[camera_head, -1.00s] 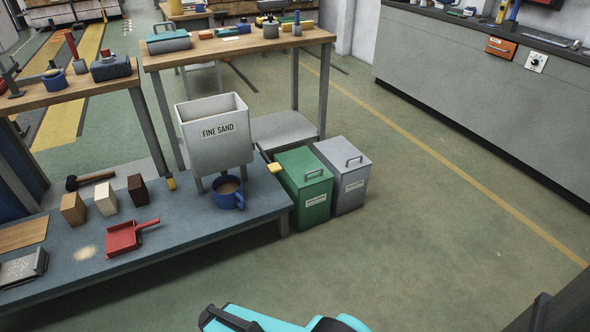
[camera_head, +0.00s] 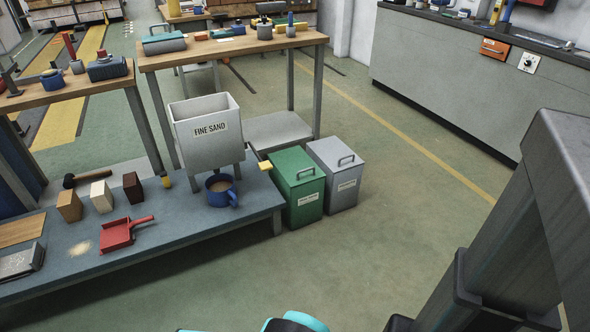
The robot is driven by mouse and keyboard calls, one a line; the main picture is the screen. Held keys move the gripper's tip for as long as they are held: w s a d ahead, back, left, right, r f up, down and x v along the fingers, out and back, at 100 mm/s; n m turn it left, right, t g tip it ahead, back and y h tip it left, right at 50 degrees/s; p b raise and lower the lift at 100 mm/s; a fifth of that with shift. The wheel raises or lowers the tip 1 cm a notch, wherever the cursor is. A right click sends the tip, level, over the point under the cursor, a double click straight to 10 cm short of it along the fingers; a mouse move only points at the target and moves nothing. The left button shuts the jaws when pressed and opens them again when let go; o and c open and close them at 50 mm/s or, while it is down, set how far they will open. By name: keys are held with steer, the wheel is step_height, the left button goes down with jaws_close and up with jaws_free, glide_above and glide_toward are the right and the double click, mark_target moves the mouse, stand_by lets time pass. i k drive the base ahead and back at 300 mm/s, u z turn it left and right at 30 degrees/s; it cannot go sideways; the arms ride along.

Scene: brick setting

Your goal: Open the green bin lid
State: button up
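The green bin (camera_head: 303,203) stands on the floor at the right end of the low blue-grey bench. Its green lid (camera_head: 293,166) is closed, with a handle (camera_head: 306,173) on top. My arm shows as dark grey links at the right and a turquoise part at the bottom edge. My gripper's fingers do not show, so I cannot see whether they are open or shut.
A grey bin (camera_head: 342,189) with a closed lid stands close beside the green bin on its right. The low bench (camera_head: 185,230) holds a "FINE SAND" hopper (camera_head: 207,150), a blue mug (camera_head: 221,191) and a red dustpan (camera_head: 117,234). The floor in front of the bins is clear.

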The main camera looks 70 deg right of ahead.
mark_target(296, 167)
steer(key=u, duration=0.1)
steer(key=k, duration=1.15)
steer(key=z, duration=0.85)
steer(key=i, duration=1.1)
steer(key=u, duration=0.05)
